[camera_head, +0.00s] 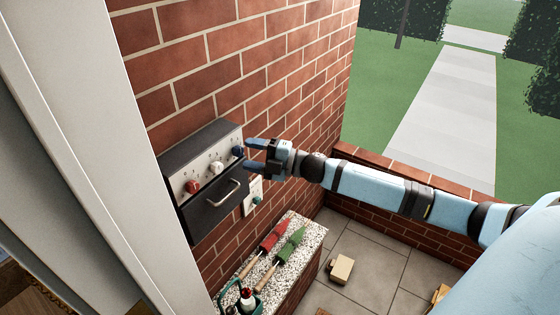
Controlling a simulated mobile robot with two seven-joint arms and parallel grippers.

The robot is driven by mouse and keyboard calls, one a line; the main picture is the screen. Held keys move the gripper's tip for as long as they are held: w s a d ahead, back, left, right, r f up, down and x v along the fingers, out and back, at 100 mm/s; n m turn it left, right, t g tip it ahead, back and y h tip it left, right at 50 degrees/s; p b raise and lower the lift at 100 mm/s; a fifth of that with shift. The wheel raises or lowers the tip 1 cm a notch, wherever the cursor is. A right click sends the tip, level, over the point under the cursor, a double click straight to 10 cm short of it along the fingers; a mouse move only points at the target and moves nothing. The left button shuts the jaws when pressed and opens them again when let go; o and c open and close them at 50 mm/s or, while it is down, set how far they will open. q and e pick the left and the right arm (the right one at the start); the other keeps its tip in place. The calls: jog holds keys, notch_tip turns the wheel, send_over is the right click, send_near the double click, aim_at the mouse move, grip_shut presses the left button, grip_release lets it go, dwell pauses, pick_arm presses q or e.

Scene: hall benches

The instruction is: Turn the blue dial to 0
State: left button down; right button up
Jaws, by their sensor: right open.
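A dark wall box (194,215) hangs on the brick wall, with a light panel (203,166) on its upper front. The panel carries a red dial (193,187), a white dial (215,168) and, at its right end, the blue dial (238,151). My right gripper (248,155) reaches in from the right, its fingers open at the blue dial. I cannot tell whether they touch it. The number the blue dial points to is too small to read. My left gripper is out of view.
A yellowish block (341,268) lies on the paving.

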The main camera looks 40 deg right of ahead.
jog(key=b+v, duration=0.2)
jog(key=v, duration=0.9)
jog(key=shift+s+d+b, duration=0.2)
jog(key=shift+s+b, duration=0.1)
jog(key=s+a+f+m+h+p, duration=0.1)
jog(key=s+a+f+m+h, duration=0.1)
jog(key=s+a+f+m, duration=0.3)
jog(key=s+a+f+m+t+h+p, duration=0.1)
jog(key=f+m+h, duration=0.25)
jog(key=f, duration=0.25)
jog(key=s+a+f+m+h+p, duration=0.1)
jog(key=s+a+f+m+h, duration=0.15)
jog(key=f+m, duration=0.3)
jog(key=s+a+f+m+g+h, duration=0.1)
jog(key=s+a+f+m+g, duration=0.3)
jog(key=s+a, duration=0.7)
notch_tip(320, 180, down, 5)
jog(key=m+p, duration=0.1)
jog(key=m, duration=0.1)
jog(key=shift+s+a+r+m, duration=0.2)
jog(key=shift+a+m, duration=0.1)
jog(key=shift+a, duration=0.1)
